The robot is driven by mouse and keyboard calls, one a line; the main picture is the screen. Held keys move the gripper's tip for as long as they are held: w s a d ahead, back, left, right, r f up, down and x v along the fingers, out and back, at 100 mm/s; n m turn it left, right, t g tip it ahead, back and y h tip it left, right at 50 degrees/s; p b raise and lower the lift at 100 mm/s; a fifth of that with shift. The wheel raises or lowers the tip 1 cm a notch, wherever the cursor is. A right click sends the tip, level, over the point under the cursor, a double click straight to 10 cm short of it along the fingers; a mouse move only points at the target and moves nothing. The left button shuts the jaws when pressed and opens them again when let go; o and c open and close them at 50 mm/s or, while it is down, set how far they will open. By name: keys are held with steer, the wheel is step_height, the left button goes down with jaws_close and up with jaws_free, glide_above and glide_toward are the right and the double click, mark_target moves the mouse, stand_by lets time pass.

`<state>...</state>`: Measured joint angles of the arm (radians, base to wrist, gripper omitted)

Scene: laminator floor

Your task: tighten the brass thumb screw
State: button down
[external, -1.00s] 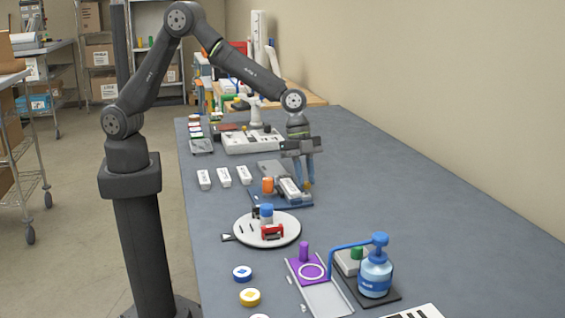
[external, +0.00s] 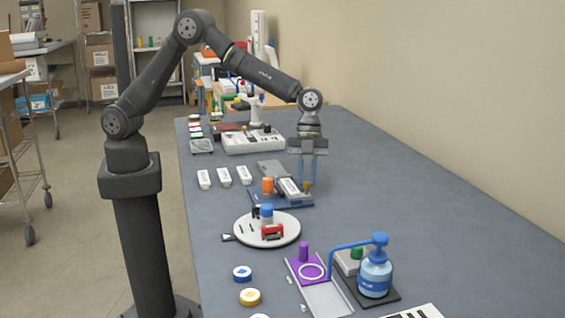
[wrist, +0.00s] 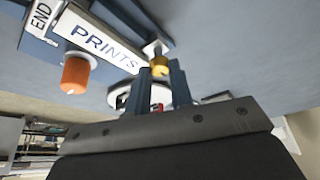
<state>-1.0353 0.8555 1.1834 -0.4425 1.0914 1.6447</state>
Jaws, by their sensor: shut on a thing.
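The brass thumb screw (external: 307,187) sits at the right end of a blue fixture (external: 266,200) on the bench. My gripper (external: 307,181) points down over that end, its two blue fingers on either side of the screw. In the wrist view my gripper (wrist: 161,73) is shut on the brass thumb screw (wrist: 160,66), whose gold head shows between the fingertips. A white block marked "PRINTS" (wrist: 100,40) lies beside the screw on the fixture. The screw's lower part is partly hidden, and I cannot tell how far it is turned in.
An orange knob (external: 268,185) stands on the fixture left of the block. A round white turntable (external: 284,228) is in front, with a blue pump bottle (external: 375,275) farther forward. Several white boxes (external: 224,177) lie left. The bench on the right is clear.

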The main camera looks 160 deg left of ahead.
stand_by(0.3)
steer(key=c, duration=1.3)
jaws_free()
steer(key=v, duration=1.7)
steer(key=shift+r, duration=0.15)
steer(key=x, duration=1.7)
